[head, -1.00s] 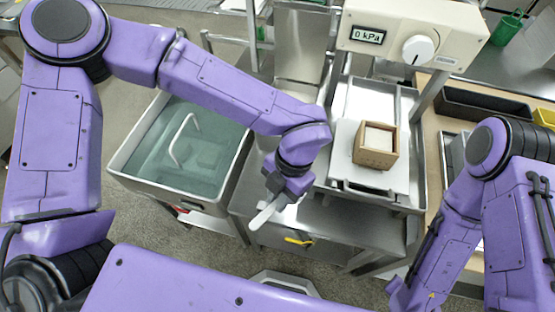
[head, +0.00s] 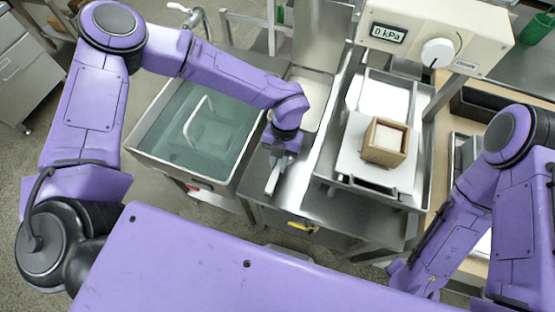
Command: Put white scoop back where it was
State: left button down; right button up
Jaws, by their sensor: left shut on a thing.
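My left gripper (head: 279,162) points down over the steel bench (head: 300,195), between the water tub and the press tray. It is shut on the white scoop (head: 272,182), whose pale handle sticks out toward the front of the bench. The scoop's bowl is hidden behind the gripper and wrist, and I cannot tell whether the scoop touches the bench. My right arm is at the right, and its gripper is hidden or out of frame.
A water tub (head: 140,150) with a white handle in it stands left. Right of the gripper, a steel tray (head: 345,182) holds a wooden box (head: 385,141) of white material under a pressure gauge panel (head: 430,35). A steel pan (head: 313,85) lies behind my wrist. A yellow handle (head: 302,226) shows below the bench.

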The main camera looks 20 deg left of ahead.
aim_at(278, 164)
pick_arm(q)
jog(key=shift+w+a+f, duration=0.3)
jog(key=shift+w+f, duration=0.2)
jog(key=shift+f, duration=0.2)
notch_tip(278, 164, down, 3)
jog(key=shift+w+a+f+p, duration=0.1)
jog(key=shift+w+f+p, duration=0.1)
jog(key=shift+p, duration=0.25)
jog(key=shift+f, duration=0.2)
jog(key=c, duration=1.1)
grip_release()
jog(key=shift+o, duration=0.2)
jog(key=shift+r, duration=0.2)
jog(key=b+v, duration=0.2)
jog(key=v, duration=0.9)
jog(key=shift+w+r, duration=0.15)
jog(key=shift+r, duration=0.2)
